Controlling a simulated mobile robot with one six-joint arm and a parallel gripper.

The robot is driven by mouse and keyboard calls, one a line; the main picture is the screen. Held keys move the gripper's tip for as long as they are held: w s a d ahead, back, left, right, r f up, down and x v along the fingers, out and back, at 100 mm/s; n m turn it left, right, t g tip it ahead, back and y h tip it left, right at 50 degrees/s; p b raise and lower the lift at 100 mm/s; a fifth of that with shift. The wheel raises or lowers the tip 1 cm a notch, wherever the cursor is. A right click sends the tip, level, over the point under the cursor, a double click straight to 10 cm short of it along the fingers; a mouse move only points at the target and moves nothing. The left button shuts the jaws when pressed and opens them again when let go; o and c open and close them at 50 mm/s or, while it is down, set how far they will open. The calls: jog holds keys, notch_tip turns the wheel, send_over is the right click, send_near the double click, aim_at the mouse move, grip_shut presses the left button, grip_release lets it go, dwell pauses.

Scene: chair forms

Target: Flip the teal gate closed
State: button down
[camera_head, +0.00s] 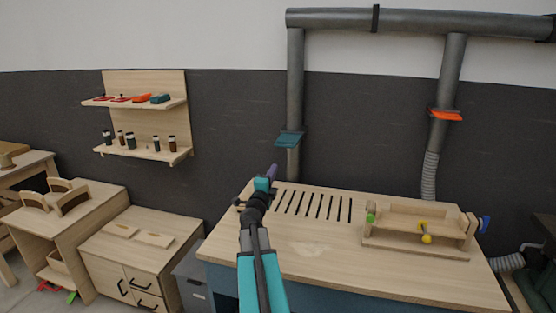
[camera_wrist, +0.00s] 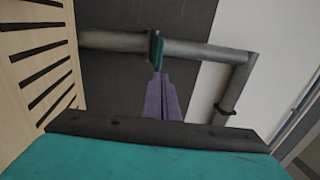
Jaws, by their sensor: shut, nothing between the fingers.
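The teal gate (camera_head: 289,138) is a small flat plate on the left vertical grey pipe, above the workbench. It sticks out from the pipe's front, a little tilted. In the wrist view the teal gate (camera_wrist: 157,50) shows nearly edge-on against the pipe, straight beyond my fingertips. My gripper (camera_head: 273,170) is below and slightly left of the gate in the head view. Its purple fingers (camera_wrist: 161,78) are together and empty, pointing toward the gate. The tips look close to the plate, but I cannot tell whether they touch it.
A slotted wooden workbench (camera_head: 320,245) lies under the arm, with a wooden jig (camera_head: 405,238) on its right. An orange gate (camera_head: 446,115) sits on the right pipe. A wall shelf (camera_head: 140,105) with tools and low cabinets stand left. The air around the left pipe looks clear.

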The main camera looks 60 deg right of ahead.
jog(key=shift+d, duration=0.15)
jog(key=p, duration=0.5)
send_near(287, 141)
jog(key=shift+w+d+r, duration=0.15)
jog(key=shift+d+r, duration=0.05)
jog(key=shift+d, duration=0.25)
jog(key=shift+d, duration=0.1)
dwell(0.6)
jog(key=shift+f+b+x, duration=0.25)
jog(key=shift+b+x, duration=0.2)
jog(key=shift+x, duration=0.85)
jog(key=shift+f+b+x, duration=0.25)
jog(key=shift+b+x, duration=0.25)
jog(key=shift+x, duration=0.8)
jog(key=shift+f+b+x, duration=0.25)
jog(key=shift+b+x, duration=0.2)
jog(key=shift+x, duration=0.85)
jog(key=shift+w+d, duration=0.15)
jog(key=shift+d, duration=0.2)
jog(key=shift+r, duration=0.2)
